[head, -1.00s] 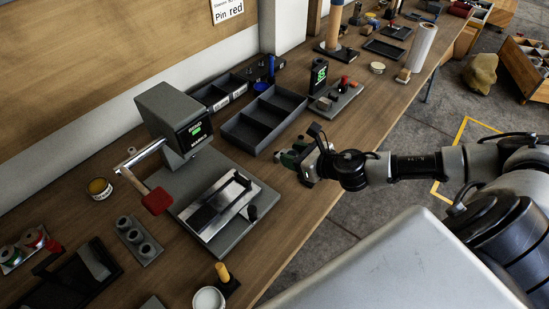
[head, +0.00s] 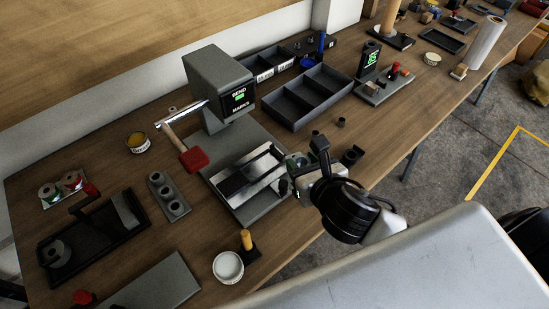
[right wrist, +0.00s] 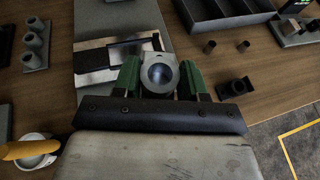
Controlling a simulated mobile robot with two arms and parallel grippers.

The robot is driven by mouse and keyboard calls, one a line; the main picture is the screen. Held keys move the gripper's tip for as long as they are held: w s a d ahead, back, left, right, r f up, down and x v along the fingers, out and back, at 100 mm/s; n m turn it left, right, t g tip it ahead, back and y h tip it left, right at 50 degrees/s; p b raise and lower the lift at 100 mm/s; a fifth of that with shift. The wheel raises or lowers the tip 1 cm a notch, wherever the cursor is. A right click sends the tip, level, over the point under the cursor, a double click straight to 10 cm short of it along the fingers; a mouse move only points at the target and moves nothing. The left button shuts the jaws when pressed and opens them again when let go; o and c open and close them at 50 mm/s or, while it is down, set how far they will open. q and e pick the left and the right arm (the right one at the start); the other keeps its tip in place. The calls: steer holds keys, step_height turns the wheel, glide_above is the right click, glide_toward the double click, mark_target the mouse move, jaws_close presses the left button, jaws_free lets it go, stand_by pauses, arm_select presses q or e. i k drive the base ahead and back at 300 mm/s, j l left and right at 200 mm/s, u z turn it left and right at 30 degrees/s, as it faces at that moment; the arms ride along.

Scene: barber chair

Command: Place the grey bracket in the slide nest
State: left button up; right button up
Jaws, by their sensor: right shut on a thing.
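My right gripper (head: 297,166) is by the right end of the slide on the bench press. In the right wrist view, its green fingers (right wrist: 158,80) are shut on a grey part with a round bore, which I take to be the grey bracket (right wrist: 158,58). The bracket is mostly hidden by the gripper in the head view. The slide nest (head: 262,164) is a bright metal plate with a dark recess on the press base. It also shows beyond the bracket in the right wrist view (right wrist: 96,59). I cannot tell whether they touch. My left gripper is out of view.
The press (head: 217,80) has a red-knobbed lever (head: 194,160). A dark divided tray (head: 292,120) stands behind. A dark holder (head: 352,156) and small cylinders are right of the gripper. A white tub (head: 228,268) and a yellow-handled tool (head: 246,240) stand in front.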

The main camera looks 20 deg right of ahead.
mark_target(260, 167)
steer(key=i+l, duration=0.1)
steer(key=l, duration=0.35)
steer(key=i+l, duration=0.1)
steer(key=l, duration=0.3)
steer(key=i+l, duration=0.1)
steer(key=l, duration=0.35)
steer(key=i+l, duration=0.1)
steer(key=l, duration=0.35)
steer(key=l+u, duration=0.45)
steer(key=i+l+u, duration=0.1)
steer(key=l+u, duration=0.2)
steer(key=u, duration=0.2)
steer(key=l+u, duration=0.3)
steer(key=u, duration=1.4)
steer(key=k+j, duration=0.05)
